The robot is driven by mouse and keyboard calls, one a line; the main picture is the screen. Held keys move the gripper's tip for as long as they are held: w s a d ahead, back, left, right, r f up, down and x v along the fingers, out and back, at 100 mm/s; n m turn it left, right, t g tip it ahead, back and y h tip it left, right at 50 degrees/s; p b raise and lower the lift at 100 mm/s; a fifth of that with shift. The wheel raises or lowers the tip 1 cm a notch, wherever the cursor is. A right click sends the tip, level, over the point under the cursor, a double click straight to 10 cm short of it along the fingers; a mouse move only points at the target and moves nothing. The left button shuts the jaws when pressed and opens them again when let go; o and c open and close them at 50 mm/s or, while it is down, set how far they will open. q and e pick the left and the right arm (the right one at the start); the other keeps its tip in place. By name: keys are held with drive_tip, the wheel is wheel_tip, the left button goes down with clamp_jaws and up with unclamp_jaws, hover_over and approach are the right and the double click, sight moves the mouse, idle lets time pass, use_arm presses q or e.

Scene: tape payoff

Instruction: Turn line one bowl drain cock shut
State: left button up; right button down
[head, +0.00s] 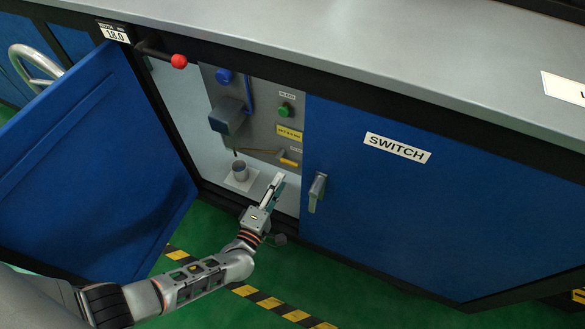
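Inside the open cabinet, a grey panel (262,108) carries a blue-grey bowl-like housing (228,116) with a blue knob (225,76) above it. Below the housing, a thin lever with a yellow handle (288,162) lies nearly level, tilted slightly down to the right, beside a small label. It looks like the drain cock, but the label is too small to read. My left gripper (277,182) points up into the cabinet opening, just below the yellow handle and seemingly apart from it. Its fingers are seen edge-on, so their gap is unclear. My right gripper is out of view.
A blue door (90,170) stands open at left. A closed blue door marked SWITCH (400,200) with a grey handle (317,190) is at right. A grey cup (240,170) stands on the cabinet floor. A red ball knob (179,61) juts out above the opening.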

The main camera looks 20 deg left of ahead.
sight(289, 165)
use_arm(q)
drive_tip(key=shift+w+d+b, duration=0.1)
drive_tip(key=shift+w+b, duration=0.8)
drive_tip(key=shift+w, duration=2.7)
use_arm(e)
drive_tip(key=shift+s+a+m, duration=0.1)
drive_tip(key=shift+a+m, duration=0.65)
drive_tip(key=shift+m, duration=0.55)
use_arm(q)
clamp_jaws()
